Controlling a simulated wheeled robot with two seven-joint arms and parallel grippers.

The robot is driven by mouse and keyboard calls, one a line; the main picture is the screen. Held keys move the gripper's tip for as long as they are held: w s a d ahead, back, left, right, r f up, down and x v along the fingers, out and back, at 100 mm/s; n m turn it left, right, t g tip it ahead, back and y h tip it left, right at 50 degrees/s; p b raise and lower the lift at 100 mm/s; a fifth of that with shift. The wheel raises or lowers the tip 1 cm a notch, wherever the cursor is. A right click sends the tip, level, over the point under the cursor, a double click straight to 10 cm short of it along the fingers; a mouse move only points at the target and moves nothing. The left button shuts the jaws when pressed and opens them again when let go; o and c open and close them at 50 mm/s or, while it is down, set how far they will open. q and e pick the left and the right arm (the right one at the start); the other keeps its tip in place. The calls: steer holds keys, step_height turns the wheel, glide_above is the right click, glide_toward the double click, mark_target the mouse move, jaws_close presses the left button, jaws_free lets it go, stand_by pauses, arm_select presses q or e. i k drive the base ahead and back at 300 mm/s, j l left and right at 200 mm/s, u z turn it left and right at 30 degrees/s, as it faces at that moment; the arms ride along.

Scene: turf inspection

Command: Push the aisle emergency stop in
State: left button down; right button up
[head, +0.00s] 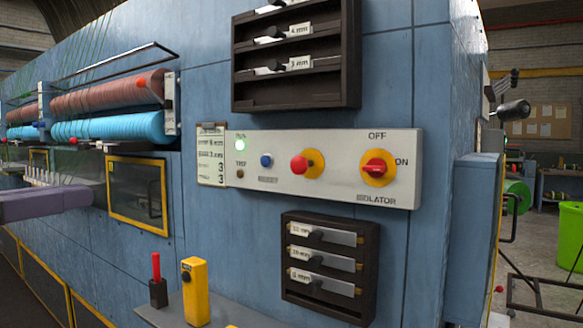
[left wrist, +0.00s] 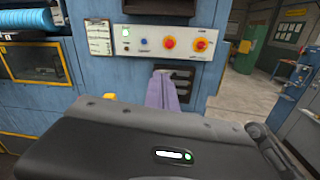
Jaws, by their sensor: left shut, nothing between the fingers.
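A red mushroom button (head: 302,164) on a yellow disc stands out from the pale control panel (head: 340,140). It also shows in the left wrist view (left wrist: 169,43). To its right is a red rotary isolator knob (head: 376,168) on a yellow disc, with OFF and ON marks. My left gripper (head: 88,193), with purple fingers, comes in from the left edge, left of and apart from the panel. In the left wrist view its fingers (left wrist: 162,76) are together and empty, pointing toward the machine below the panel. My right gripper is in neither view.
A green lamp (head: 240,143) is lit and a blue button (head: 266,160) sits left of the red one. Dark gauge racks (head: 368,240) stick out above and below the panel. A shelf (head: 230,312) holds a yellow block (head: 196,290) and a red-handled tool (head: 156,270).

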mark_target(300, 165)
steer(key=i+l, duration=0.7)
steer(key=l, duration=0.2)
